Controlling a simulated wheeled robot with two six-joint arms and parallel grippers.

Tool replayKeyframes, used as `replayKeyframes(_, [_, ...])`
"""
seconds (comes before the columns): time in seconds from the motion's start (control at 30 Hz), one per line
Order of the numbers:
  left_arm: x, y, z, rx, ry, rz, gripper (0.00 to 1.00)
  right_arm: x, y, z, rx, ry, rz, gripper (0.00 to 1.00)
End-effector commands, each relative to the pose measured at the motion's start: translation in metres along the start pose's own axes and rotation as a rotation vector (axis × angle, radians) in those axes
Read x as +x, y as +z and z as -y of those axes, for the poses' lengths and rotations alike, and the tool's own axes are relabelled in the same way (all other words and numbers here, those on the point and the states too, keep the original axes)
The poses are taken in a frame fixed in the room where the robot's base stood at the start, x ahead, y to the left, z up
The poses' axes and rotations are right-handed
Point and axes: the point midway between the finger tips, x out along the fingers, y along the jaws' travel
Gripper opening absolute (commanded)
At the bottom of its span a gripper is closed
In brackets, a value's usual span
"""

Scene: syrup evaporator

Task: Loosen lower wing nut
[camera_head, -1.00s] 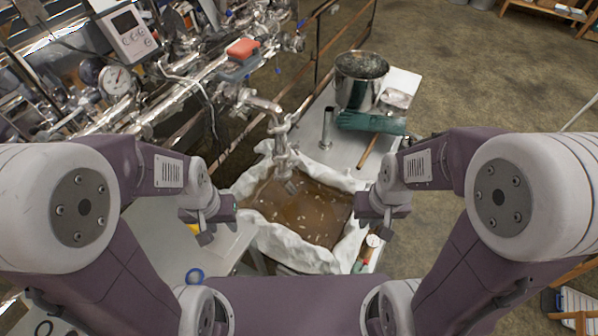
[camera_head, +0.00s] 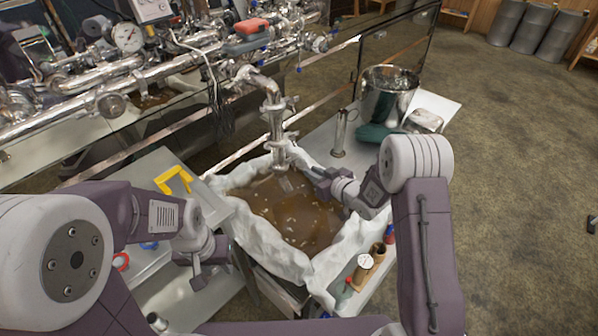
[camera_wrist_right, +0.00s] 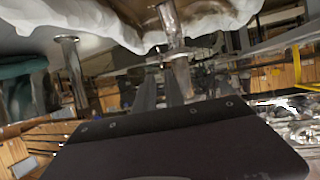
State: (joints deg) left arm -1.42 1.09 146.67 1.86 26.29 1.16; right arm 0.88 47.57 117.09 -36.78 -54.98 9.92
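A steel pipe bends down over the syrup pan (camera_head: 262,235), with an upper clamp (camera_head: 290,104) and a lower clamp (camera_head: 291,136) on its vertical part. The lower wing nut is too small to make out. My right gripper (camera_head: 313,174) is just right of the pipe's lower end, below the lower clamp; its fingers look apart, with nothing clearly held. In the right wrist view, a steel pipe (camera_wrist_right: 170,25) comes down in front of the dark gripper body. My left gripper (camera_head: 193,272) looks open and empty, left of the pan and away from the pipe.
White cloth (camera_head: 250,225) lines the pan. A steel pot (camera_head: 388,95), a teal glove (camera_head: 378,133) and an upright metal cylinder (camera_head: 340,132) stand on the right-hand bench. Small jars (camera_head: 364,262) stand at the pan's front right.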

Motion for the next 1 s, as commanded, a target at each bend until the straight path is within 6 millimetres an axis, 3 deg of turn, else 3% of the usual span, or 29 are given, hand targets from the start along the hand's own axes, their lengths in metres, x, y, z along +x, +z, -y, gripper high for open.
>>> replayKeyframes(0.13, [-0.003, 0.000, 0.000, 0.000, 0.000, 0.000, 0.36, 0.011, -0.001, 0.000, -0.001, -0.001, 0.001, 0.14])
replayKeyframes(0.5, [-0.003, 0.000, 0.000, 0.000, 0.000, 0.000, 0.36, 0.081, 0.000, 0.000, 0.000, 0.001, 0.003, 0.14])
replayKeyframes(0.87, [-0.003, 0.000, 0.000, 0.000, 0.000, 0.000, 0.36, 0.090, 0.000, -0.001, 0.001, 0.002, 0.003, 0.14])
replayKeyframes(0.93, [-0.003, 0.000, 0.000, 0.000, 0.000, 0.000, 0.36, 0.090, 0.000, -0.001, 0.001, 0.002, 0.003, 0.00])
replayKeyframes(1.0, [-0.003, 0.000, 0.000, 0.000, 0.000, 0.000, 0.36, 0.090, -0.001, -0.001, 0.001, 0.003, 0.003, 0.00])
